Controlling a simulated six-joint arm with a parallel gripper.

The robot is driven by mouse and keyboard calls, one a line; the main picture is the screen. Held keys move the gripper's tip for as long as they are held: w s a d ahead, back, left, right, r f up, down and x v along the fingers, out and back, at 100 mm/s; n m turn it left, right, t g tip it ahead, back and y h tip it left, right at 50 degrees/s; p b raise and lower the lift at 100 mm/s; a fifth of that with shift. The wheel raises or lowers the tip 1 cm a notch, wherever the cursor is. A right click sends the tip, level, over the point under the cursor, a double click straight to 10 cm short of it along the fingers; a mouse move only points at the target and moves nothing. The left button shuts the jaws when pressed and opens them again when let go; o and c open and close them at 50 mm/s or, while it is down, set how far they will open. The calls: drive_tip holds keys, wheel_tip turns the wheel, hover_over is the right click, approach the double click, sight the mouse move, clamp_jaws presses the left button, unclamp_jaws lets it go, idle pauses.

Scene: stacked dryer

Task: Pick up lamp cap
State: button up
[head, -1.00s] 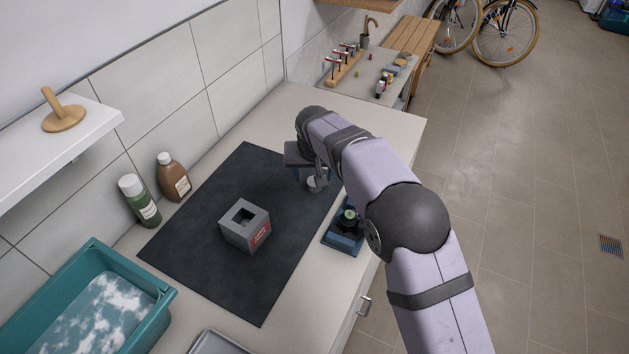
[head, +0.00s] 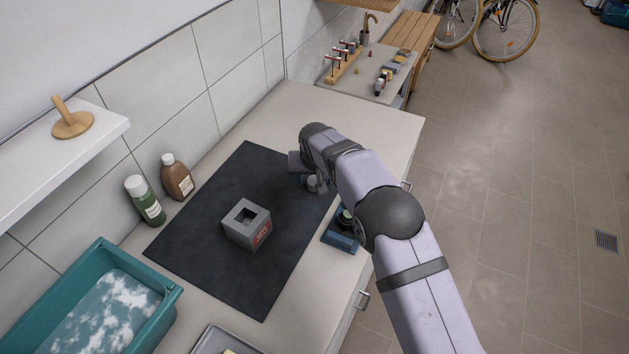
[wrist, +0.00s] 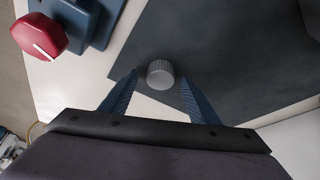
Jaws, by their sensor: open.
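A small grey ribbed cap (wrist: 160,73), which looks like the lamp cap, sits on the dark mat near its edge. In the head view the cap (head: 312,184) shows just beside my gripper, partly hidden by it. My gripper (wrist: 158,80) is open, with its blue fingers on either side of the cap in the wrist view. The fingertips reach about level with the cap, and a gap shows on both sides. I cannot tell the exact height of the fingers over the mat.
A grey box with a square hole (head: 246,224) stands on the dark mat (head: 210,220). A blue block (head: 340,235) sits by the counter's front edge. A red knob (wrist: 40,36) shows in the wrist view. A teal basin (head: 100,300) and two bottles (head: 178,177) stand left.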

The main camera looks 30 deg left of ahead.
sight(314, 182)
drive_tip(key=c, duration=1.1)
drive_tip(key=shift+r, duration=0.1)
wheel_tip(314, 182, up, 9)
drive_tip(key=b, duration=0.3)
drive_tip(key=s+d+r+p, duration=0.2)
drive_tip(key=s+d, duration=0.3)
drive_tip(key=d, duration=0.2)
drive_tip(key=s+d+r+p, duration=0.3)
drive_tip(key=s+d, duration=0.2)
drive_tip(key=d, duration=0.2)
drive_tip(key=shift+p, duration=0.35)
